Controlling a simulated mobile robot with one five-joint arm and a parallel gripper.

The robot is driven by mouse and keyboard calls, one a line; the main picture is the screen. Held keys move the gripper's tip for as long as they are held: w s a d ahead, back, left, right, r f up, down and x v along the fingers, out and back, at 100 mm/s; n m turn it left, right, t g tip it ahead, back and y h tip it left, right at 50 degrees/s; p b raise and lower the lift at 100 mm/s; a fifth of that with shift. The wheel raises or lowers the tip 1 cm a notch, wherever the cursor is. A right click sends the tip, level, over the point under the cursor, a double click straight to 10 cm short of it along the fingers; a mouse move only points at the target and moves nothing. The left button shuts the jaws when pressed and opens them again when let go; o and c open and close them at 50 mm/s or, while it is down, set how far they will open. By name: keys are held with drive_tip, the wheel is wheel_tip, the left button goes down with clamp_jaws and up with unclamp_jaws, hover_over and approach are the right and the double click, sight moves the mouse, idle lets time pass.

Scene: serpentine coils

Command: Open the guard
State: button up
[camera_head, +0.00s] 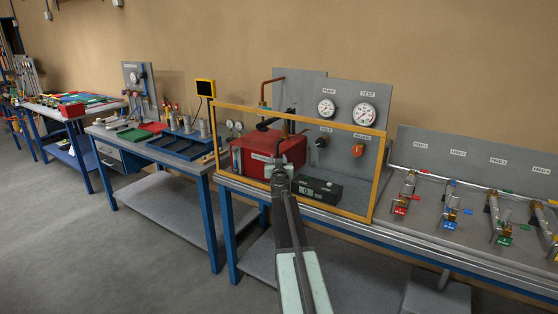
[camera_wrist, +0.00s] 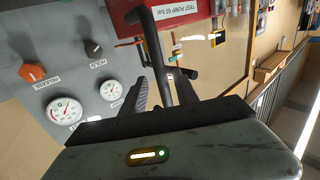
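The guard (camera_head: 330,122) is a clear panel in a yellow frame, standing upright and closed in front of the test station. Behind it are a red test pump (camera_head: 250,154), two gauges and two knobs. My gripper (camera_head: 281,168) is in front of the guard, near its middle. In the wrist view my gripper (camera_wrist: 164,92) has its two dark fingers apart. A black bent bar (camera_wrist: 152,45) runs into the space between them; I cannot tell whether they touch it, or whether it belongs to the guard or the pump. The red pump (camera_wrist: 205,22) lies beyond.
An orange release knob (camera_head: 358,150) and a black box (camera_head: 316,189) are behind the guard. To the left, a blue-legged bench (camera_head: 190,150) holds trays and tools. Grey floor lies open at front left.

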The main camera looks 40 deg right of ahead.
drive_tip(key=v, duration=0.7)
drive_tip(key=shift+a, duration=0.2)
